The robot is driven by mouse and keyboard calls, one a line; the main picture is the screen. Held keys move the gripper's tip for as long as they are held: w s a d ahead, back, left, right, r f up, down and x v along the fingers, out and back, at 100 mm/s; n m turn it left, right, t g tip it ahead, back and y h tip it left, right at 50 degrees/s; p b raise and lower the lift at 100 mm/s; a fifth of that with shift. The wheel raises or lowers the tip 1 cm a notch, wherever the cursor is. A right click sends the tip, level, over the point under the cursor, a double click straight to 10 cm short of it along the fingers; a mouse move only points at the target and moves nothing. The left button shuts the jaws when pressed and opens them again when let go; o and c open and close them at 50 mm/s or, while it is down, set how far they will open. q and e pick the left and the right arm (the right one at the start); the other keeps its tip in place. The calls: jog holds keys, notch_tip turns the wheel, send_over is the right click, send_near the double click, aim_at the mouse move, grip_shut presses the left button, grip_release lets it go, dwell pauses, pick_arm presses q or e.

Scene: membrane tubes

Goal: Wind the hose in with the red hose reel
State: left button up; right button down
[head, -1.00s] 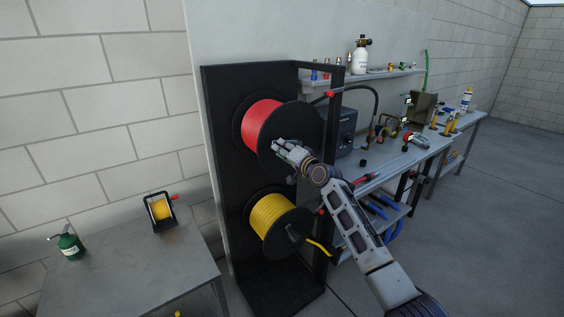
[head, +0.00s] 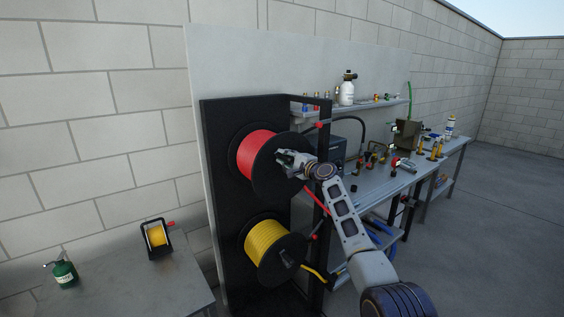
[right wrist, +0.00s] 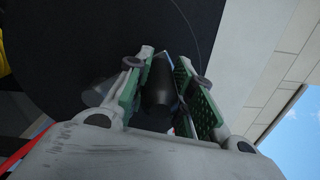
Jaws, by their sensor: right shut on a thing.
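The red hose reel (head: 258,153) is the upper drum on a tall black stand, red hose wound between black round flanges. My right gripper (head: 291,158) is at the front of its outer flange. In the right wrist view, the green-padded fingers (right wrist: 162,82) are shut around a dark crank knob (right wrist: 160,88) with the black flange behind it. A red length of hose (head: 316,202) slants down to the right below the reel, partly hidden by my arm; it also shows at lower left of the right wrist view (right wrist: 22,150). My left gripper is not in view.
A yellow hose reel (head: 272,248) sits just below on the black stand (head: 222,200). A workbench (head: 385,190) with bottles and fittings stands to the right. At left, a low table (head: 120,285) holds a green can (head: 64,274) and a small yellow reel (head: 157,237).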

jog(key=shift+w+d+r+m, duration=0.25)
jog(key=shift+r+m, duration=0.15)
jog(key=shift+r, duration=0.1)
jog(key=shift+w+d+r, duration=0.3)
jog(key=shift+w+d, duration=0.1)
jog(key=shift+d, duration=0.2)
jog(key=c, duration=1.2)
grip_release()
jog(key=shift+o, duration=0.2)
jog(key=shift+f, duration=0.15)
jog(key=shift+s+d+f, duration=0.1)
jog(key=shift+s, duration=0.05)
jog(key=v, duration=1.1)
jog(key=shift+s+d, duration=0.2)
jog(key=shift+s, duration=0.05)
